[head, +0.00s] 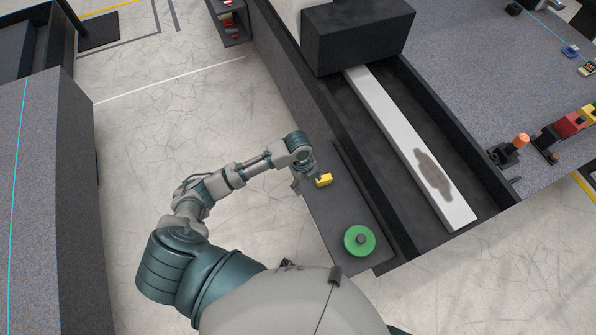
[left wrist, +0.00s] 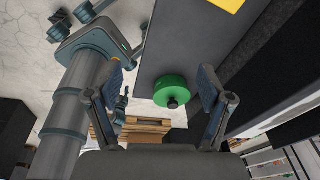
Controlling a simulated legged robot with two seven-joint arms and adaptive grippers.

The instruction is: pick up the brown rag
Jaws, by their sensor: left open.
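A flat grey-brown patch (head: 433,175) lies on the long white bar (head: 408,145) in the head view. It has a ragged outline; I cannot tell whether it is the rag or a stain. No other brown cloth shows. My right gripper is not in view.
A green disc with a dark knob (head: 360,240) sits on the dark side shelf (head: 334,212). A dark raised wall (head: 345,140) stands between the shelf and the white bar. A black block (head: 357,32) covers the bar's far end. Tools (head: 515,147) stand on the granite at right.

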